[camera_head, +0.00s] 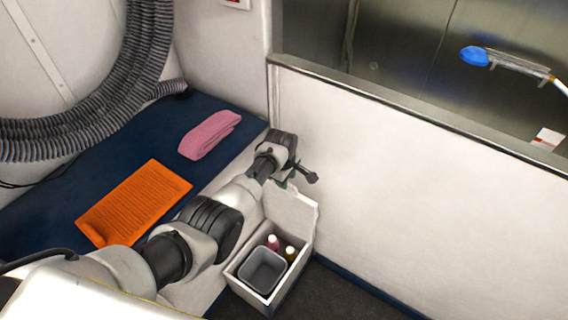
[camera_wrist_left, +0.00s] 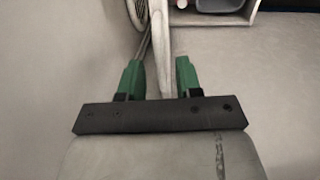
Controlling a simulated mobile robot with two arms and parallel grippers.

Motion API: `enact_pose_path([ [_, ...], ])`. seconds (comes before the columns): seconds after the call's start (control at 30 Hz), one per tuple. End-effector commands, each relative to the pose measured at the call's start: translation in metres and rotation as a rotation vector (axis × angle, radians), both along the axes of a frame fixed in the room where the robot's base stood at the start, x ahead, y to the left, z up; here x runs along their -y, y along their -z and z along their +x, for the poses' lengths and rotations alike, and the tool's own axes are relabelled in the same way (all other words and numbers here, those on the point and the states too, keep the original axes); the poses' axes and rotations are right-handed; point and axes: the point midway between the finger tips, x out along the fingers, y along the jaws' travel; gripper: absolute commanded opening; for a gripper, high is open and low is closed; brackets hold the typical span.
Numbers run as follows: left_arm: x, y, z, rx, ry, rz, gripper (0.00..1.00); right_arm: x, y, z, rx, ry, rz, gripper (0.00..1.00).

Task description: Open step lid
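The step is a white box (camera_head: 238,277) on the floor beside the blue-topped bench. Its lid (camera_head: 294,209) stands raised, roughly upright, at the back of the box, so the inside shows. My left gripper (camera_head: 284,183) is at the top edge of the lid. In the left wrist view its two green fingers (camera_wrist_left: 158,78) are apart, with the lid's pale edge (camera_wrist_left: 161,45) between them. A gap shows between the left finger and the lid; contact on the right is unclear. My right gripper is in neither view.
Inside the box are a grey bin (camera_head: 262,271) and two bottles with pale caps (camera_head: 290,250). An orange mat (camera_head: 135,203) and a pink towel (camera_head: 210,135) lie on the bench (camera_head: 65,190). A white wall (camera_head: 400,190) stands close behind the lid. Dark floor (camera_head: 335,297) is clear at right.

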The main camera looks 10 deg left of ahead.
Motion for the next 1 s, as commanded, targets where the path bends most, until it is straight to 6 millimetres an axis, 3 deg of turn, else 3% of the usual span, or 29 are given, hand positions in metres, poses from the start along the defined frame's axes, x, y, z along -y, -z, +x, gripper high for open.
enact_pose_path([
  [0.03, 0.000, -0.016, -0.001, 0.004, -0.001, -0.001, 0.34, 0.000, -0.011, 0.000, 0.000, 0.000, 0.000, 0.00],
  [0.1, -0.001, -0.029, -0.003, 0.003, -0.001, -0.001, 0.34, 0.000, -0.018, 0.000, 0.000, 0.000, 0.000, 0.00],
  [0.4, -0.003, -0.069, -0.008, 0.001, 0.000, 0.001, 0.34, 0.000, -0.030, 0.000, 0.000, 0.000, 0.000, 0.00],
  [1.0, -0.004, -0.075, -0.009, 0.000, 0.000, 0.001, 0.34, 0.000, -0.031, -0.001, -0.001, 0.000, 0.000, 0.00],
])
